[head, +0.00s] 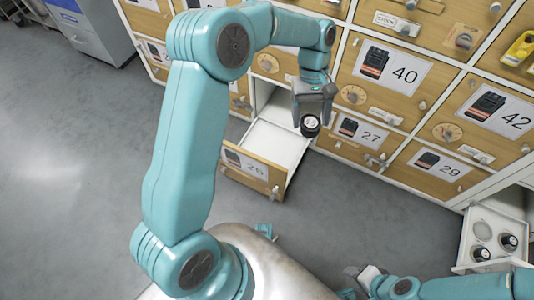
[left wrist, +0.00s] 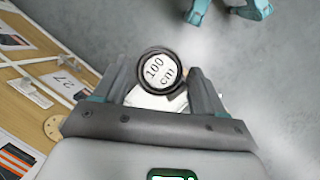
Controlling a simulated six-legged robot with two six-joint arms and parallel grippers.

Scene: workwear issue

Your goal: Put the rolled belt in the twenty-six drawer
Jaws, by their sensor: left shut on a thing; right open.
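The rolled belt (head: 310,126) is a small black roll with a white round face. In the left wrist view the belt (left wrist: 161,71) shows "100 cm" on that face. My left gripper (head: 312,112) is shut on it and holds it above the right part of the open drawer. The drawer (head: 254,168) is marked 26 on its wooden front; it is pulled out and its white inside looks empty where it shows. My left arm hides part of the cabinet near it. My right gripper (head: 360,276) is open and empty at the bottom, away from the cabinet.
Closed drawers marked 27 (head: 362,134), 29 (head: 436,163), 40 (head: 388,70) and 42 (head: 498,108) surround it. Another open drawer (head: 469,238) at the right holds several rolled belts. A grey cabinet (head: 92,28) stands at the upper left. The floor at left is clear.

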